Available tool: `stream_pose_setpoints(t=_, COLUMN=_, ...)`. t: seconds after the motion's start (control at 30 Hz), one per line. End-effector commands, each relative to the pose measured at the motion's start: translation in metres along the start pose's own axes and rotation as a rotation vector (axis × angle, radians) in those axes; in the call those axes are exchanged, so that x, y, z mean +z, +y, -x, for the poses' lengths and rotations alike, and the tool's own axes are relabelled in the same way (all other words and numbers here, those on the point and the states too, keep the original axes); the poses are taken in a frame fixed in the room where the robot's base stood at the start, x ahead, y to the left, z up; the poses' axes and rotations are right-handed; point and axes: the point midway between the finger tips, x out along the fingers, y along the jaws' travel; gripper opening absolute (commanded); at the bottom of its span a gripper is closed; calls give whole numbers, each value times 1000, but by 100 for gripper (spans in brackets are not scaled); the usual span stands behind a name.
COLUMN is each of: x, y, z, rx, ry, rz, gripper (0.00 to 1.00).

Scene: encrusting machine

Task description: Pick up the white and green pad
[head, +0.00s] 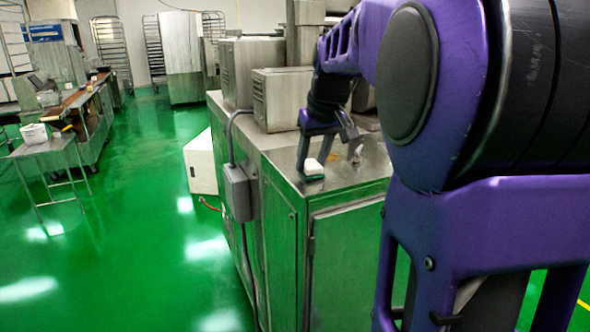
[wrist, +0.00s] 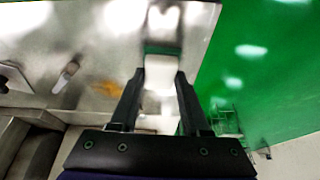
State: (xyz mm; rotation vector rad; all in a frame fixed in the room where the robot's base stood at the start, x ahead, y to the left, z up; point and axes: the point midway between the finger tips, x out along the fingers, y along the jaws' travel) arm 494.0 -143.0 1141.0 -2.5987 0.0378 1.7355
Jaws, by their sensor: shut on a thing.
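The white and green pad (head: 313,169) is at the front left corner of the steel machine top, white above with a green lower part. In the wrist view the pad (wrist: 159,72) is between my two fingertips, with a green band at its far end. My gripper (head: 322,160) reaches down over this corner and is shut on the pad; it also shows in the wrist view (wrist: 158,78). I cannot tell whether the pad touches the metal or is just above it.
The steel machine top (head: 372,168) holds steel housings (head: 281,98) behind my gripper. A small metal tool or fitting (wrist: 66,77) lies on the top beside it. A grey electrical box (head: 236,186) is on the machine's side. Open green floor (head: 130,220) lies to the left.

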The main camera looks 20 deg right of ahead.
Motion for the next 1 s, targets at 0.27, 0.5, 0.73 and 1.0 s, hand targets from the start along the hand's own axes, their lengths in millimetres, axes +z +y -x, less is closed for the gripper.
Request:
stream_pose_setpoints(t=0.27, x=-2, y=0, z=6, rx=0, ry=0, rz=0, gripper=0)
stream_pose_setpoints(t=0.5, x=-21, y=0, z=47, rx=1, ry=4, rz=1, gripper=0)
stream_pose_setpoints(t=0.73, x=-35, y=0, z=83, rx=0, ry=2, rz=2, gripper=0)
stream_pose_setpoints(t=1.0, x=-38, y=0, z=92, rx=0, ry=-1, rz=0, gripper=0)
